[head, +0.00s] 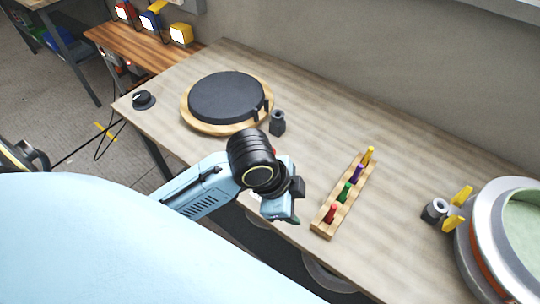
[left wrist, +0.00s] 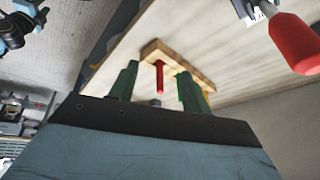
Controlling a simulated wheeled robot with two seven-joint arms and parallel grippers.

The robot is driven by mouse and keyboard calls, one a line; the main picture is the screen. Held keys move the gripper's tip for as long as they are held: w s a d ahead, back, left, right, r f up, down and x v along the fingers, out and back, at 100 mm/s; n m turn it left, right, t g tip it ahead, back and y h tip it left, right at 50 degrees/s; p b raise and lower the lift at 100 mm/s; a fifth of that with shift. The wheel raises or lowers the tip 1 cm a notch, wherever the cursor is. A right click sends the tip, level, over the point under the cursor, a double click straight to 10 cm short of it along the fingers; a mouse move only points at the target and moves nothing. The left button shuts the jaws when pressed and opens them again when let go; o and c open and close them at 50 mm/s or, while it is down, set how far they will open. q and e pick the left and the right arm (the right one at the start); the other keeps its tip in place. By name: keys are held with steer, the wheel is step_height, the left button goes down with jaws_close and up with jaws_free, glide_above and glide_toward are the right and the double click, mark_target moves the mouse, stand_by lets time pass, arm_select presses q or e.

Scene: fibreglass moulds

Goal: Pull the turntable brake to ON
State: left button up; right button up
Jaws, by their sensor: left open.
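The turntable (head: 227,97) is a black disc on a round wooden base at the back left of the bench. A red-handled lever (left wrist: 298,43), which looks like the brake, shows large at the upper right of the left wrist view, beside a white label. In the head view my wrist hides most of that spot; only a bit of red shows behind it. My left gripper (head: 287,207) is over the bench's front edge, right of and nearer than the turntable. My right gripper is not in view.
A wooden rack (head: 322,226) with several coloured pegs stands right of my left gripper. A dark grey fitting (head: 277,122) stands beside the turntable, and a black knob (head: 144,99) at the left corner. A round mould (head: 465,250) fills the right end. The bench's back middle is clear.

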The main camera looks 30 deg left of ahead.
arm_select(q)
steer(key=w+a+r+m+g+y, duration=0.3)
steer(key=w+a+r+m+y, duration=0.1)
steer(key=w+a+r+m, duration=0.65)
steer(key=f, duration=0.4)
steer(key=s+f+b, duration=0.1)
steer(key=f, duration=0.3)
steer(key=a+f+b, duration=0.1)
steer(key=f, duration=0.4)
steer(key=shift+s, duration=0.2)
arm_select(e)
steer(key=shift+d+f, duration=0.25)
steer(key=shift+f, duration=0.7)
arm_select(q)
jaws_close()
